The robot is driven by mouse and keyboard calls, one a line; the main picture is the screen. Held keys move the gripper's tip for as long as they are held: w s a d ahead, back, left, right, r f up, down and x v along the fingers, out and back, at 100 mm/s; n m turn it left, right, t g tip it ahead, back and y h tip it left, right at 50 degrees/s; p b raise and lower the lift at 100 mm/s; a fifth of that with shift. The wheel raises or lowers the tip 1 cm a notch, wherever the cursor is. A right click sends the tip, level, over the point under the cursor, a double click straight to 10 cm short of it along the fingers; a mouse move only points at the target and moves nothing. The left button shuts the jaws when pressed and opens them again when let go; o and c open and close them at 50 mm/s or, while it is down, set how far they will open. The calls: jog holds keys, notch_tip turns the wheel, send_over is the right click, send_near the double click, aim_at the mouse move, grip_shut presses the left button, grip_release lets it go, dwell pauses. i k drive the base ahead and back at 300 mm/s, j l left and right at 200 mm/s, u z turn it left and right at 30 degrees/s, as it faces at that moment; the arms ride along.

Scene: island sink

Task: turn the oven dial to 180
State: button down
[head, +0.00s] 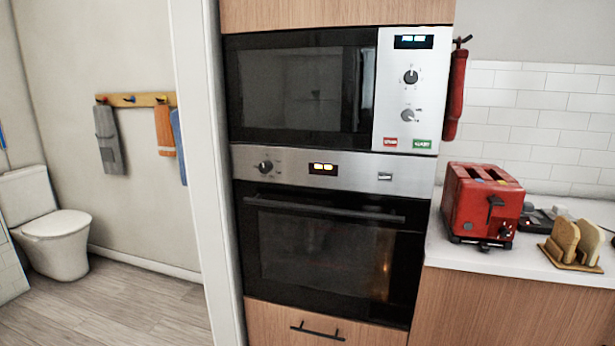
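The oven (330,250) is built into a tall wooden cabinet, below a microwave. Its dial (265,167) is a round black knob at the left of the silver control panel. The markings around the dial are too small to read. My gripper is not in view.
The microwave (300,88) above has its own two knobs and red and green buttons. A red toaster (482,205) and a toast rack (573,243) stand on the white counter at right. Open floor (120,308) and a toilet (55,230) show at left, beyond the white door frame (200,150).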

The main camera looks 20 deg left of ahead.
aim_at(266, 167)
jog(key=u, duration=0.4)
jog(key=i+j+u, duration=0.1)
jog(key=u, duration=0.35)
jog(key=i+u, duration=0.1)
jog(key=u, duration=0.3)
jog(key=i+u, duration=0.1)
jog(key=u, duration=0.3)
